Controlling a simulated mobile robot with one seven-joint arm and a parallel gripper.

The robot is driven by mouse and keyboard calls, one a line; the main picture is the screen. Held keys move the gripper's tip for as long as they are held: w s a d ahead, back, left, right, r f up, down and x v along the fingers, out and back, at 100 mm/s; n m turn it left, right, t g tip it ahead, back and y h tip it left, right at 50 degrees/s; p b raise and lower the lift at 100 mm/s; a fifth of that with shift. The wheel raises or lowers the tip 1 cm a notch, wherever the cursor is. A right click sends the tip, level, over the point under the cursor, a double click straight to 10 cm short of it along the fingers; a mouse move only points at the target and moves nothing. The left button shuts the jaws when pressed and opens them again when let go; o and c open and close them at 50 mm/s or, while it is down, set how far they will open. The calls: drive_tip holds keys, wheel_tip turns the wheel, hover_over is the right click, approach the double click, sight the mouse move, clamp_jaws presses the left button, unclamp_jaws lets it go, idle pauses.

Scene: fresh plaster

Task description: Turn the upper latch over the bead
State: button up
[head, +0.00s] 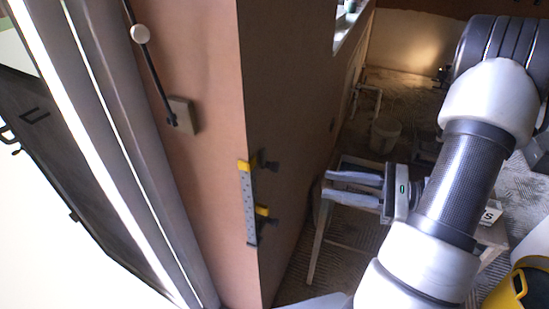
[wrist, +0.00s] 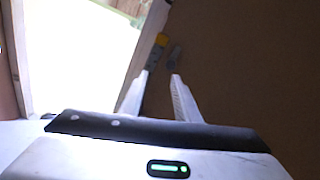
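A grey perforated bead (head: 248,207) stands along the brown wall corner. The upper latch (head: 257,165), yellow and black, is at the bead's top end, and its black part reaches right of the corner. A lower yellow and black latch (head: 263,213) is near the bead's bottom end. My gripper (head: 329,185) is to the right of the bead, apart from it, with its two pale fingers spread and nothing between them.
A dark rod with a pale knob (head: 140,33) is on the wall at upper left, ending at a square plate (head: 183,115). A small wooden table (head: 318,232) stands under my gripper. A bucket (head: 385,134) stands behind. A yellow and black container (head: 520,284) is at lower right.

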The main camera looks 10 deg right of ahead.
sight(279, 168)
drive_tip(key=w+a, duration=0.3)
drive_tip(key=a, duration=0.1)
drive_tip(key=w+a+m+t+p, duration=0.1)
drive_tip(key=w+a, duration=0.3)
drive_tip(key=w+a+f+t+p, duration=0.1)
drive_tip(key=w+a, duration=0.2)
drive_tip(key=a, duration=0.1)
drive_tip(key=shift+w+m, duration=0.2)
drive_tip(key=shift+m, duration=0.1)
clamp_jaws()
